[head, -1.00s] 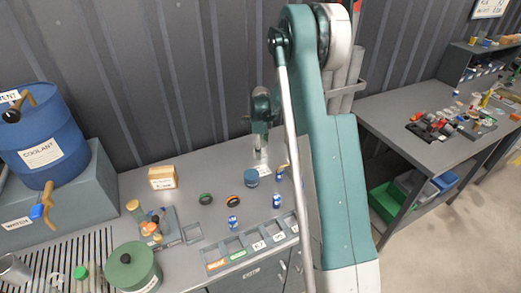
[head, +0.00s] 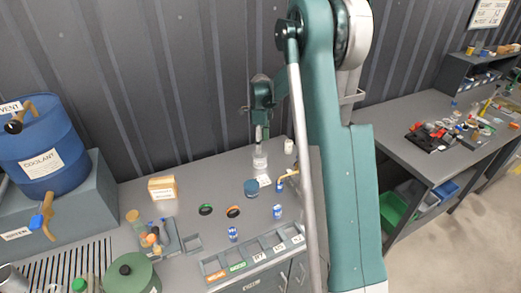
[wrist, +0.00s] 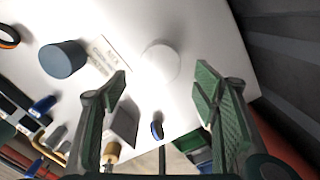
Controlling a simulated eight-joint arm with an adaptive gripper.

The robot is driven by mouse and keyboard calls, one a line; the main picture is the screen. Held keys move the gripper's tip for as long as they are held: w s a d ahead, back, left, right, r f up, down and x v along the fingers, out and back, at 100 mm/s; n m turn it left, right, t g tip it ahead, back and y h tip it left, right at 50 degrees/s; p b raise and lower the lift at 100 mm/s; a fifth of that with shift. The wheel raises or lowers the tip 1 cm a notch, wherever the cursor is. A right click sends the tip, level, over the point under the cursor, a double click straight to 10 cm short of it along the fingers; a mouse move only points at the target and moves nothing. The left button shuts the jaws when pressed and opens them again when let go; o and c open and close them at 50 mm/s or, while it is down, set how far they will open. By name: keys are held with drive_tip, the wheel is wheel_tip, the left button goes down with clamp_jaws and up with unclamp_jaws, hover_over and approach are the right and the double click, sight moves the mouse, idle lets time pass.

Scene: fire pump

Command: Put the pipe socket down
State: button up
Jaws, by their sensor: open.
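A pale, whitish round piece, apparently the pipe socket (wrist: 160,62), stands upright on the grey bench, beside a small printed card (wrist: 103,55). In the head view this pale piece (head: 260,161) is just behind the card, directly below my gripper (head: 258,138). In the wrist view my gripper (wrist: 165,85) has its green-padded fingers wide apart, with nothing between the pads. The pale piece lies beyond the fingertips, apart from both. Its far side is hidden.
A dark blue-grey pot (head: 252,188) stands beside the card. Blue cans (head: 278,211), a green ring (head: 205,209) and an orange ring (head: 233,211) lie nearer the front. A labelled compartment tray (head: 250,257) lines the front edge. The back-left bench is mostly clear.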

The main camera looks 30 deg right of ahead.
drive_tip(key=shift+r, duration=0.8)
drive_tip(key=shift+s+a+r, duration=0.25)
drive_tip(key=shift+a+r, duration=0.05)
drive_tip(key=shift+r, duration=0.2)
drive_tip(key=s+a+r+n+t, duration=0.2)
drive_tip(key=s+a+r+n, duration=0.35)
drive_tip(key=s+r, duration=0.35)
drive_tip(key=s+a+r+n+t, duration=0.1)
drive_tip(key=s+a+r+n, duration=0.4)
drive_tip(key=s+a+r, duration=0.3)
drive_tip(key=s+a+n+t, duration=0.1)
drive_tip(key=s+a+n, duration=0.2)
drive_tip(key=s, duration=0.6)
drive_tip(key=s+a+n+t, duration=0.1)
drive_tip(key=s+a+n, duration=0.2)
drive_tip(key=s+n, duration=0.3)
drive_tip(key=s+a+n+t, duration=0.2)
drive_tip(key=s+n, duration=0.3)
drive_tip(key=s, duration=0.8)
drive_tip(key=shift+a+r+n, duration=0.35)
drive_tip(key=shift+a+r, duration=0.05)
drive_tip(key=shift+a, duration=0.15)
